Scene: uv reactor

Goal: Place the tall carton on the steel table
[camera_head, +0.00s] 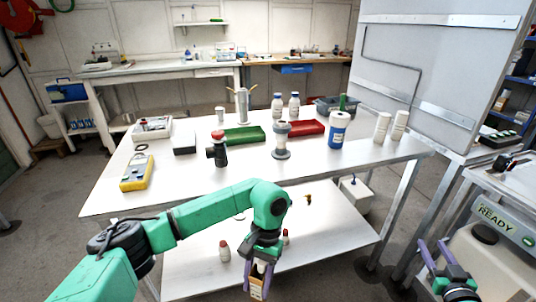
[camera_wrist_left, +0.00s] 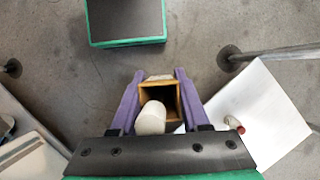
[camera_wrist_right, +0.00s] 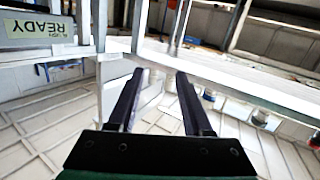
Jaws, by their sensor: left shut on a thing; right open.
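My left gripper (camera_head: 257,282) is shut on a tan carton (camera_head: 256,284) low in front of the table. In the left wrist view the carton (camera_wrist_left: 170,90) sits between the purple fingers, its open end facing the camera. A white rounded object (camera_wrist_left: 151,119) is at its near side; I cannot tell whether it is inside. A pale-topped table with metal legs (camera_head: 330,160) stands in the middle, with a lower shelf (camera_head: 325,238); I take it for the steel table. My right gripper (camera_head: 437,262) is open and empty at the right, beside the READY machine.
On the tabletop stand a blue-labelled jar (camera_head: 338,130), a green tray (camera_head: 243,136), a red tray (camera_head: 306,128), a yellow meter (camera_head: 137,172) and white cylinders (camera_head: 382,127). The tabletop's front middle is clear. The READY machine (camera_head: 495,222) stands at the right.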

